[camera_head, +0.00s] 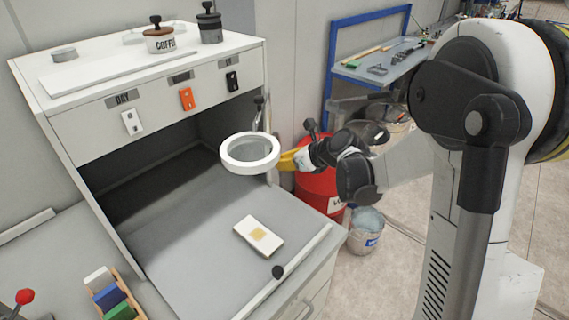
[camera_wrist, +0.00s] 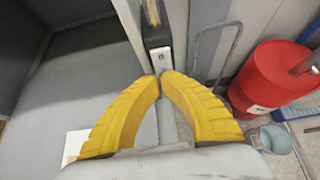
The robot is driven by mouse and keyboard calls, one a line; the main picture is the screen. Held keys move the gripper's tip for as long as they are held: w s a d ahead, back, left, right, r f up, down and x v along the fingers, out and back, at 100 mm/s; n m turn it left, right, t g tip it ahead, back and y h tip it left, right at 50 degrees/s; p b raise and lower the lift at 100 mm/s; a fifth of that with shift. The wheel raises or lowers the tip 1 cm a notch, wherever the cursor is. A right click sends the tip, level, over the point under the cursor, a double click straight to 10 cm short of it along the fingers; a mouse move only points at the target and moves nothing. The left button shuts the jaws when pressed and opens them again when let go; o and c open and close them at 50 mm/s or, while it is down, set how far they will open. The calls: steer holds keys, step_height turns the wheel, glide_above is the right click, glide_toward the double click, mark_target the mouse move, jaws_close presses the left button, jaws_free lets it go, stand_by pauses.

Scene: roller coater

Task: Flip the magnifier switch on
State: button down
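The magnifier is a white ring (camera_head: 235,165) with a lens, held out in front of the cabinet's right edge. In the head view my gripper (camera_head: 281,161) is just right of the ring, its yellow fingertips partly hidden behind it. In the wrist view the yellow fingers (camera_wrist: 160,75) meet at their tips, with nothing visible between them. A small pale plate (camera_wrist: 160,58) with a darker mark, looking like a switch, is directly ahead of the tips. I cannot tell whether they touch it, or which way it is set.
The cabinet (camera_head: 90,140) has white, orange (camera_head: 187,98) and black switches on its front. A white block with a yellow square (camera_head: 258,236) lies on the grey work surface. A red barrel (camera_head: 318,190) and a bucket (camera_head: 366,228) stand to the right.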

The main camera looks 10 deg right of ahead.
steer(key=shift+w+a+f, duration=0.15)
steer(key=shift+w+a, duration=0.1)
steer(key=shift+w, duration=0.15)
steer(key=shift+r+p, duration=0.35)
steer(key=shift+r, duration=0.5)
